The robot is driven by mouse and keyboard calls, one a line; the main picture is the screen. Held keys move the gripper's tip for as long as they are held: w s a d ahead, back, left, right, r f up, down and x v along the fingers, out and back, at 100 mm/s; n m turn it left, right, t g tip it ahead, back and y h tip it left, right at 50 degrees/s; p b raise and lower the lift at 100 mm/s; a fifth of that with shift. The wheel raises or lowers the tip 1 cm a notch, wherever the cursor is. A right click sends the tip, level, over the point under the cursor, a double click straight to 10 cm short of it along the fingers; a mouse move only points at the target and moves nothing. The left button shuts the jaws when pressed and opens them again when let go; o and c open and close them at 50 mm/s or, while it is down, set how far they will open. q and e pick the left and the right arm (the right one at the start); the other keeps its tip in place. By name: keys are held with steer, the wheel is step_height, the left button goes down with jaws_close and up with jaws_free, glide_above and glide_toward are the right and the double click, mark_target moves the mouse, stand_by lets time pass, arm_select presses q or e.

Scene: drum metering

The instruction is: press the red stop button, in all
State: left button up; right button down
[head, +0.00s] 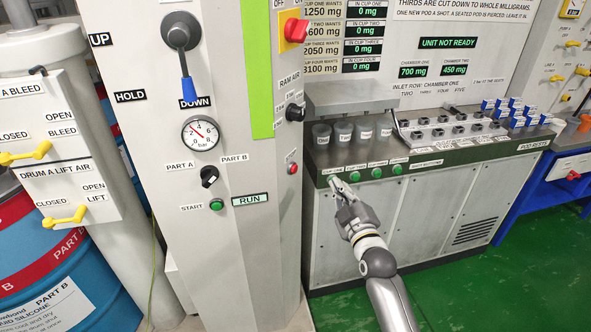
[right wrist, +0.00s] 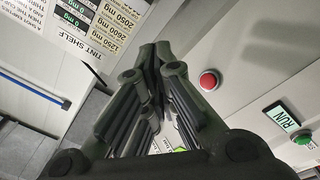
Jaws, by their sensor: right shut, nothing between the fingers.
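The red stop button (head: 292,168) is a small round red knob on the right-hand side of the grey column, below a small label. It also shows in the right wrist view (right wrist: 208,80), to the right of the fingers. My right gripper (head: 335,181) is shut and empty, in front of the tint shelf's front edge by the first green button, to the right of the red button and apart from it. In the right wrist view its fingers (right wrist: 160,55) meet at the tips. My left gripper is not in view.
The column carries a green start button (head: 216,204), a lit RUN display (head: 249,198), a dial gauge (head: 200,133) and a blue-handled lever (head: 185,70). Cups (head: 342,132) stand on the tint shelf. Blue and red drums (head: 60,270) stand at left. Green floor is clear at lower right.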

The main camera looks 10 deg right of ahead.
mark_target(294, 169)
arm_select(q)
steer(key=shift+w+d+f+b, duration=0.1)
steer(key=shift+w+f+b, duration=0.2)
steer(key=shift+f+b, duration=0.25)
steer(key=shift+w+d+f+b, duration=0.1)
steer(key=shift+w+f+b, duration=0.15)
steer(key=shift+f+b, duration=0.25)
arm_select(e)
steer(key=w+a, duration=0.6)
steer(key=shift+a, duration=0.15)
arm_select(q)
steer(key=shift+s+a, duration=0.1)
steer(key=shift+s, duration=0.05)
arm_select(e)
steer(key=shift+w+a, duration=0.1)
steer(key=shift+a, duration=0.05)
steer(key=shift+w+a, duration=0.15)
stand_by(0.3)
steer(key=shift+w+a, duration=0.3)
stand_by(0.8)
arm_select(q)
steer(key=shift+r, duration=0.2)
arm_select(e)
steer(key=shift+s+d, duration=0.1)
arm_select(q)
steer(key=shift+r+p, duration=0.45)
steer(key=shift+p, duration=0.2)
arm_select(e)
steer(key=shift+s+d, duration=0.5)
